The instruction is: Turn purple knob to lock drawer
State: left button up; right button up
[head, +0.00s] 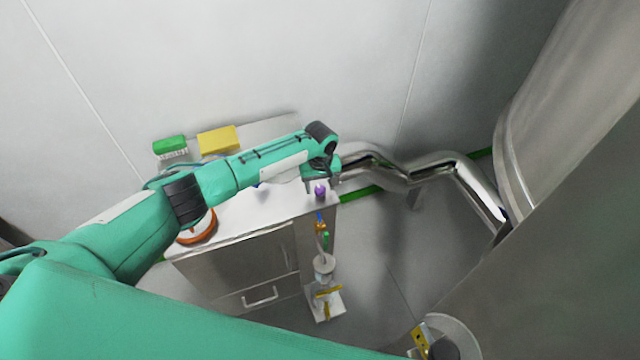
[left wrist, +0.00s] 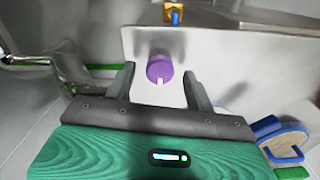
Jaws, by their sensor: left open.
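The purple knob (head: 320,191) stands on the top of the metal cabinet near its right end. In the left wrist view the purple knob (left wrist: 160,67) shows a white mark on its near side. My left gripper (head: 322,185) is above the cabinet top at the knob. In the left wrist view its two fingers (left wrist: 158,82) are open, one on each side of the knob, with gaps visible on both sides. The drawer (head: 262,297) with a bar handle is at the bottom of the cabinet front and looks closed. My right gripper does not show.
A green brush (head: 170,145) and a yellow block (head: 218,140) are at the back left of the cabinet. An orange-rimmed round item (head: 197,228) sits at its left end. Valves and fittings (head: 324,265) stand along its right side. A shiny pipe (head: 440,168) runs behind to the right.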

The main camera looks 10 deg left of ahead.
pick_arm(q)
jog(key=shift+f, duration=0.35)
jog(key=c, duration=1)
